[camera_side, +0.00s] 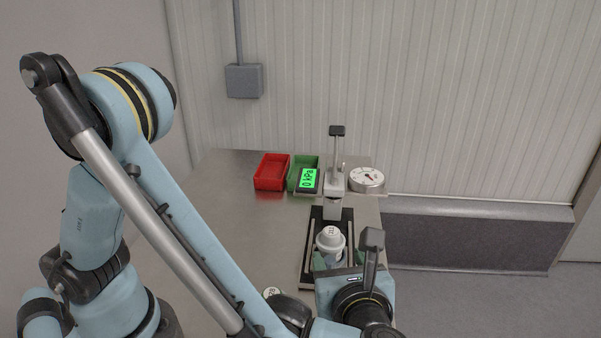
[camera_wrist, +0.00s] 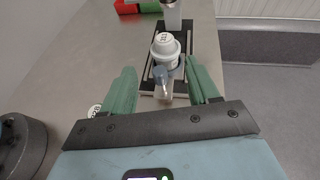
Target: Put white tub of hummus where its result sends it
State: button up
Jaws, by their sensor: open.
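A white tub (camera_side: 330,243) with a printed lid stands upright on the black base plate of a test stand (camera_side: 335,190); it also shows in the wrist view (camera_wrist: 166,52). The lid's small lettering is too small to read surely. My gripper (camera_wrist: 163,82) has its two green fingers spread, on the near side of the tub, with the tub beyond the fingertips. A small clear piece with a blue-grey top (camera_wrist: 161,76) shows between the fingers. The stand's green display (camera_side: 308,179) reads 0 kPa. A red bin (camera_side: 271,172) and a green bin (camera_side: 300,165) stand behind.
A round dial gauge (camera_side: 367,178) stands right of the test stand. Another white round lid (camera_side: 272,292) shows at the left of my gripper, partly hidden in the wrist view (camera_wrist: 94,110). The steel table (camera_side: 225,215) is bare left of the stand.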

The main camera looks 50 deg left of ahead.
jog(key=a+n+h, duration=0.1)
jog(key=a, duration=0.1)
jog(key=w+a+n+g+h, duration=0.1)
jog(key=a+n, duration=0.1)
jog(key=w+a+n+g, duration=0.1)
jog(key=a, duration=0.1)
jog(key=shift+r+h, duration=0.4)
jog(key=s+a+r+n+h, duration=0.1)
jog(key=a+n+h, duration=0.3)
jog(key=n, duration=0.5)
jog(key=s+a+r+n+t+h, duration=0.1)
jog(key=a+n+h, duration=0.3)
jog(key=n, duration=0.6)
jog(key=shift+s+a+r+n+h, duration=0.2)
jog(key=shift+s+a+n+h, duration=0.1)
jog(key=shift+s, duration=0.6)
jog(key=shift+o, duration=1.4)
jog(key=shift+r+n, duration=0.1)
jog(key=shift+n, duration=0.2)
